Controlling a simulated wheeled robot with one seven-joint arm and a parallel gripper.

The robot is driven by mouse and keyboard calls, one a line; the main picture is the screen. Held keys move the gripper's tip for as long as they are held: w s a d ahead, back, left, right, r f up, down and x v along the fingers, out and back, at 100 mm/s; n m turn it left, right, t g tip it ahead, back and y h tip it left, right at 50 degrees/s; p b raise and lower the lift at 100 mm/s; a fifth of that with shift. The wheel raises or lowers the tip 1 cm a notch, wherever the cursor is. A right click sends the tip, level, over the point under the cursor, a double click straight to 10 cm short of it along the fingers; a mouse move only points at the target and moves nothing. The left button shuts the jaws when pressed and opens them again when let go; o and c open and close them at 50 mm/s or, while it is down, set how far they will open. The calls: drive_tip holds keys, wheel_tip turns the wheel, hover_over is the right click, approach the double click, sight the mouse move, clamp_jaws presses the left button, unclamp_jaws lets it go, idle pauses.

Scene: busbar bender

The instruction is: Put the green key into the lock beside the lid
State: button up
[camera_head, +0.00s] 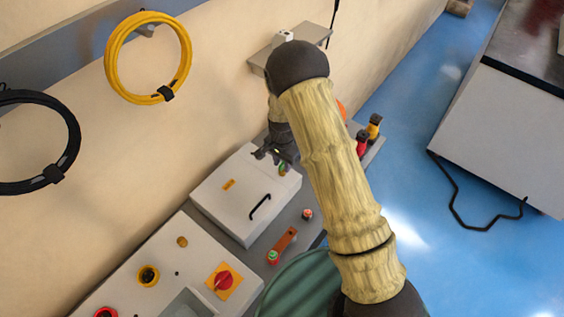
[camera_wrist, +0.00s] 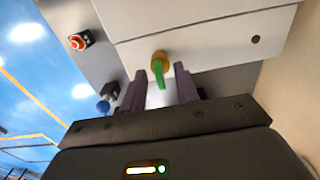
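The green key (camera_wrist: 160,76) stands at a round brass-coloured lock (camera_wrist: 160,57) in the wrist view, and its tip seems to meet the lock. How deep it sits cannot be seen. The green key also shows small in the head view (camera_head: 282,168), at the far end of the white box with the lid (camera_head: 235,188) and its black handle. My gripper (camera_wrist: 164,88) is open, its two dark fingers spread on either side of the key with gaps. In the head view my gripper (camera_head: 268,154) hangs just over the box's far end.
A red button (camera_head: 307,214) and an orange-brown bar (camera_head: 285,241) lie right of the box. The control panel with a red rotary switch (camera_head: 223,281) is nearer. Red and yellow-black handled items (camera_head: 367,135) stand beyond my arm. A wall runs along the left.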

sight(283, 163)
drive_tip(key=shift+r, duration=0.1)
wheel_tip(283, 163, up, 17)
drive_tip(key=b, duration=0.5)
drive_tip(key=shift+d+r, duration=0.1)
idle(0.8)
drive_tip(key=s+d+n+t+b, duration=0.1)
drive_tip(key=s+d+n, duration=0.6)
drive_tip(key=s+d, duration=0.8)
drive_tip(key=s+t, duration=0.1)
drive_tip(key=s, duration=0.2)
drive_tip(key=shift+s+n+t, duration=0.3)
drive_tip(key=shift+s, duration=0.05)
